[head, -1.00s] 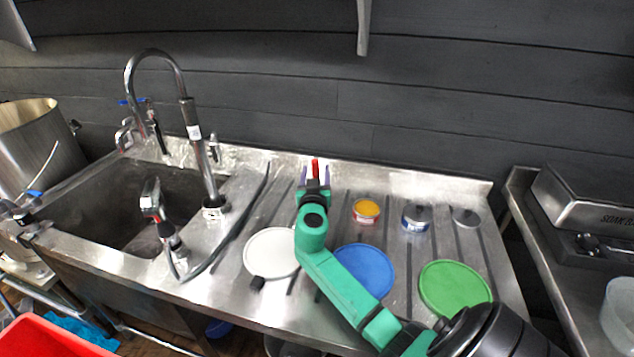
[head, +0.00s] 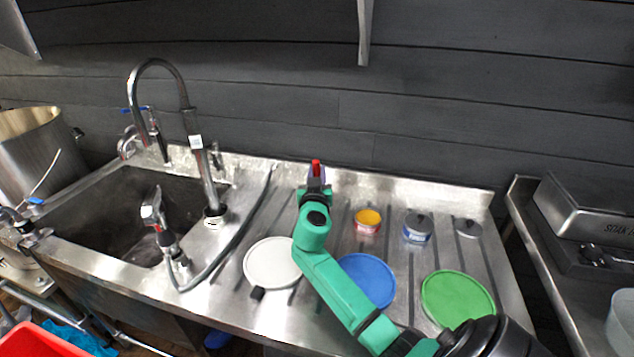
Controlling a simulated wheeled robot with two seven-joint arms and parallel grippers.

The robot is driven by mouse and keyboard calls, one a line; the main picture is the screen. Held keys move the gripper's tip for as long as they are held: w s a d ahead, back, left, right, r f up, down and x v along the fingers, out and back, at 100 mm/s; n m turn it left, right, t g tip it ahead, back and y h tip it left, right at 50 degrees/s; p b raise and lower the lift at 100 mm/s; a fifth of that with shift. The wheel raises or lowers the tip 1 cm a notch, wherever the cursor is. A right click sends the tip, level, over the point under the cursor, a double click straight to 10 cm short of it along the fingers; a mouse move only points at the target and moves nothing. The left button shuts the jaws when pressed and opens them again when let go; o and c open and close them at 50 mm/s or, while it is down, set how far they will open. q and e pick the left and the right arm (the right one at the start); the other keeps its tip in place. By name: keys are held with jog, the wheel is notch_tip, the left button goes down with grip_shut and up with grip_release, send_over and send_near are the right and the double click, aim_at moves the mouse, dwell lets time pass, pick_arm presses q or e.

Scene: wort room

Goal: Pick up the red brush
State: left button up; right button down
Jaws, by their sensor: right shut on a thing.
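The red brush (head: 316,167) is at the back of the steel drainboard (head: 335,318), near the wall; only its small red upper part shows. My right gripper (head: 316,176) is shut on it, and the fingers and wrist hide its lower part. I cannot tell whether the brush touches the drainboard. My green right arm reaches to it from the lower right. My left gripper is not in view.
A white disc (head: 271,262), a blue disc (head: 368,278) and a green disc (head: 457,297) lie on the drainboard. A yellow-topped tin (head: 367,220) and a blue-labelled tin (head: 417,229) stand right of the gripper. A sink with a tall faucet (head: 203,170) is at left.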

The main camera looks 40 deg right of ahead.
jog(key=r, duration=0.9)
jog(key=shift+s+a, duration=0.2)
jog(key=shift+a, duration=0.05)
jog(key=b+v, duration=0.5)
jog(key=v, duration=1.2)
jog(key=shift+s, duration=0.15)
jog(key=shift+a+r, duration=0.15)
